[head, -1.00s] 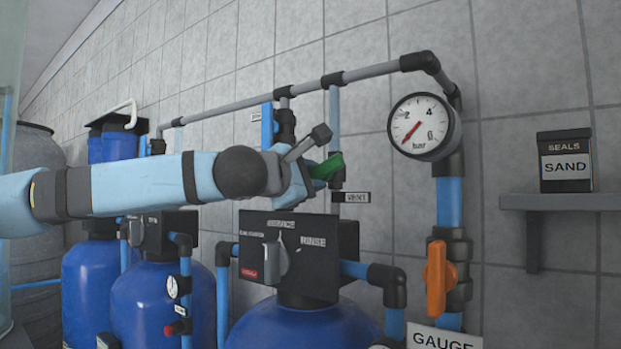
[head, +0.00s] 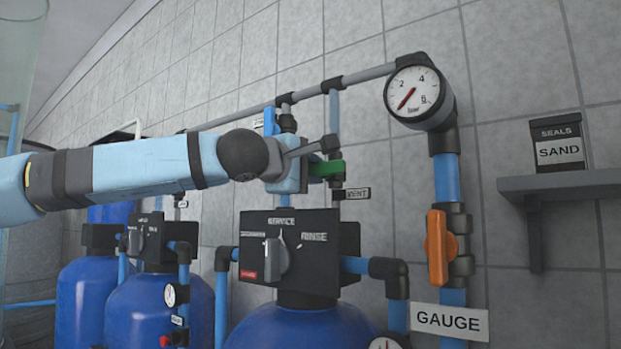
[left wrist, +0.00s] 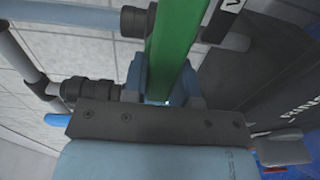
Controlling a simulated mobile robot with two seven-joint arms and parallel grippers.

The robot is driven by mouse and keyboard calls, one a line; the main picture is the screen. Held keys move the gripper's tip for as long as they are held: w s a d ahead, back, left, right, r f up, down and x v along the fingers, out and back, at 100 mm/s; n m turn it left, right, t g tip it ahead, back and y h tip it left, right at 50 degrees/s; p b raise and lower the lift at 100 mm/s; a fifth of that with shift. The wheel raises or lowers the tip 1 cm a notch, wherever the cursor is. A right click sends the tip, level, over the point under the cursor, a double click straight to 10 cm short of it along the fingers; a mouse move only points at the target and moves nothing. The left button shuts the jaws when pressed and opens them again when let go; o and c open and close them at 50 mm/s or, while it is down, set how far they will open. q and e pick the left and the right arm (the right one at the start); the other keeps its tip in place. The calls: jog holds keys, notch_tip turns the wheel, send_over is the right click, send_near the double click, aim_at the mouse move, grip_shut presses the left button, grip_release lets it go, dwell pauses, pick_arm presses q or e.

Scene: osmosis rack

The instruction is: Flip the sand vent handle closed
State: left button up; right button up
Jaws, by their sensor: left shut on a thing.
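The green vent handle (head: 326,168) sits on the thin vertical pipe above the black control head, just over the VENT label (head: 357,194). In the head view it lies about level. My left gripper (head: 300,172) comes in from the left and is shut on the handle. In the left wrist view the green handle (left wrist: 178,38) runs up between the light blue fingers (left wrist: 166,85). Part of the handle is hidden by the gripper. My right gripper is not in view.
The control head (head: 300,240) stands on a blue tank (head: 300,328) below my gripper. A pressure gauge (head: 414,92) and an orange handle (head: 437,248) are to the right. A shelf (head: 565,182) holds a SAND box (head: 559,145). A grey pipe (head: 240,116) runs above.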

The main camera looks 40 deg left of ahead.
pick_arm(q)
jog(key=o, duration=0.9)
jog(key=shift+s+d, duration=0.1)
jog(key=shift+s, duration=0.4)
jog(key=s+b, duration=0.1)
jog(key=s, duration=0.3)
jog(key=s+d+b, duration=0.1)
jog(key=s, duration=0.3)
jog(key=s+b, duration=0.1)
jog(key=s, duration=0.3)
jog(key=shift+s+d, duration=0.15)
jog(key=shift+s, duration=0.2)
